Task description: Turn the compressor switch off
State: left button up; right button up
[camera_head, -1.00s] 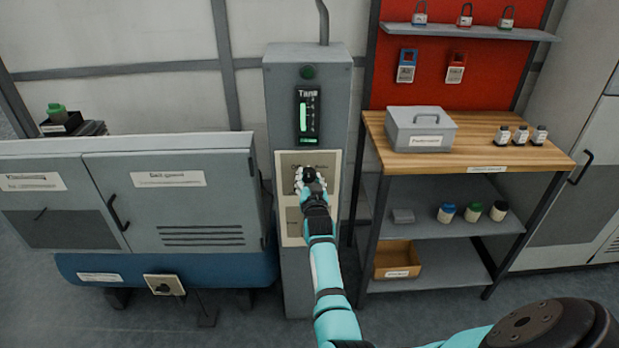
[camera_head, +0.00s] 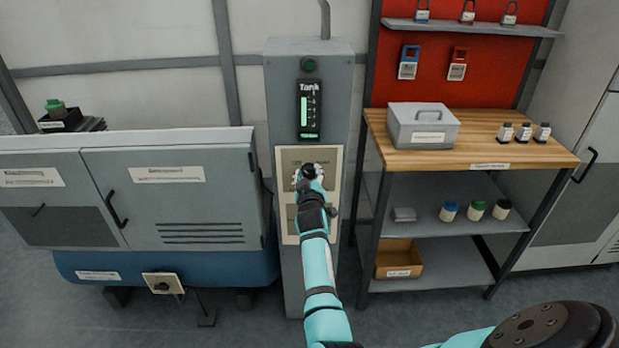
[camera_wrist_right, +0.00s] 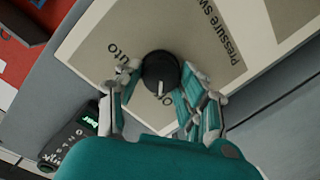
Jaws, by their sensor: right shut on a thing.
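The compressor switch is a round black knob (camera_head: 309,170) on a beige plate (camera_head: 333,180), on the front of a tall grey column. In the right wrist view the knob (camera_wrist_right: 160,66) has a short white mark, pointing down the picture. The plate (camera_wrist_right: 105,50) there carries lettering that reads "Pressure sw..." and "...uto", partly covered. My right gripper (camera_head: 311,181) is at the knob. In the wrist view its fingers (camera_wrist_right: 158,82) stand on both sides of the knob, shut on it. My left gripper is in neither view.
A "Tank" gauge (camera_head: 309,110) and a green lamp (camera_head: 309,65) sit above the plate. The grey compressor housing (camera_head: 170,190) stands close on the left. A wooden-topped shelf unit (camera_head: 470,158) with a grey box (camera_head: 422,122) stands close on the right.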

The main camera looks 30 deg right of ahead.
dwell(0.6)
jog(key=o, duration=1.2)
jog(key=shift+c, duration=0.2)
